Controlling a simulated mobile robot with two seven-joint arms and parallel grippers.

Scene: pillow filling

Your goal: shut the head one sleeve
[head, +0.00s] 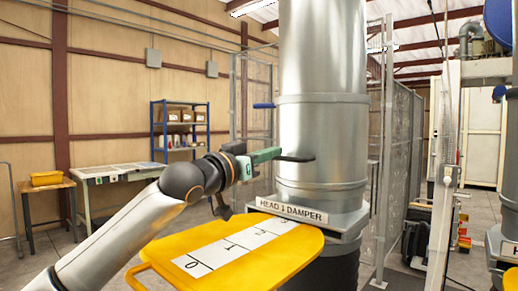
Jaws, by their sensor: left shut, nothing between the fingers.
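The silver sleeve (325,130) is a tall upright cylinder with a seam band around it, standing on a grey base with a plate (292,212) reading "HEAD 1 DAMPER". My left gripper (308,158) is shut and empty. Its dark fingertips overlap the lower front of the sleeve, below and to the right of the blue handle; I cannot tell whether they touch the metal. My right gripper is out of view.
A yellow board (262,264) with a numbered white strip lies in front of the base, under my left arm. A wire fence (400,150) stands behind the cylinder. A blue shelf (180,128) and a workbench (120,172) stand back left. A second unit shows at the right edge.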

